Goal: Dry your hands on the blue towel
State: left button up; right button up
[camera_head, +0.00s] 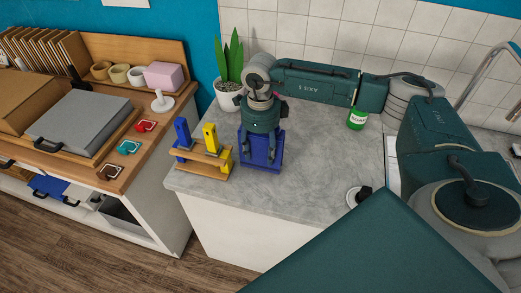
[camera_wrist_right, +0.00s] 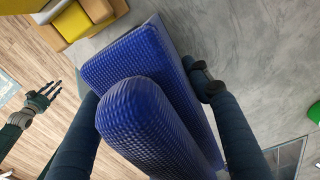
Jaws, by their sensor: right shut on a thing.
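The blue towel (camera_head: 262,158) is on the grey counter, at its left part. In the right wrist view the towel (camera_wrist_right: 150,120) fills the middle, with a ribbed texture and a thick rounded fold. My right gripper (camera_head: 261,138) comes down on it from above and is shut on it, with dark fingers on both sides. Part of the towel is hidden under the gripper. A small dark hand at the left of the right wrist view, over the floor, looks like my left gripper (camera_wrist_right: 40,102); it is too small to tell its state. It does not show in the head view.
A wooden stand with blue and yellow pieces (camera_head: 203,165) is just left of the towel. A sink tap (camera_head: 485,75) is at right. Bare counter (camera_head: 310,170) lies right of the towel.

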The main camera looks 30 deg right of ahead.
jog(key=o, duration=1.3)
notch_tip(320, 180, up, 12)
jog(key=shift+r, duration=0.1)
